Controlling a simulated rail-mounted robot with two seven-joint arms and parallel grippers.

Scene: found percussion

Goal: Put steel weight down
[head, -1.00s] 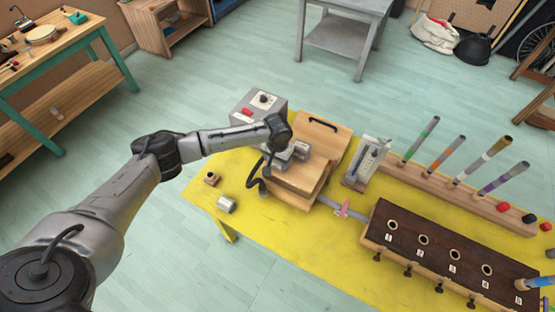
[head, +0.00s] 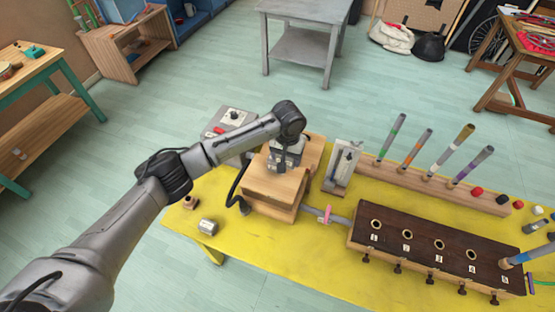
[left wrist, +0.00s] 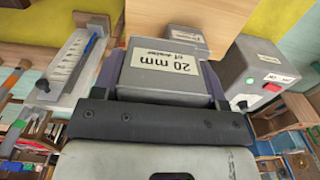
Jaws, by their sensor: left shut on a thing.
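The steel weight (left wrist: 165,75), a grey block with a white label reading "20 mm", sits between the fingers of my left gripper in the left wrist view. In the head view my left gripper (head: 286,158) points down over the wooden box (head: 268,190), shut on the weight. The weight is partly hidden there by the gripper. A second grey labelled block (left wrist: 186,40) shows just beyond it in the wrist view. I cannot tell whether the held weight touches the wood beneath. My right gripper is not in view.
A grey control box (head: 232,116) stands behind the wooden box. A gauge stand (head: 342,166) is to its right. A metal cylinder (head: 208,226) lies at the yellow table's left. A dark-topped block with holes (head: 440,262) and a rack of tubes (head: 440,184) fill the right side.

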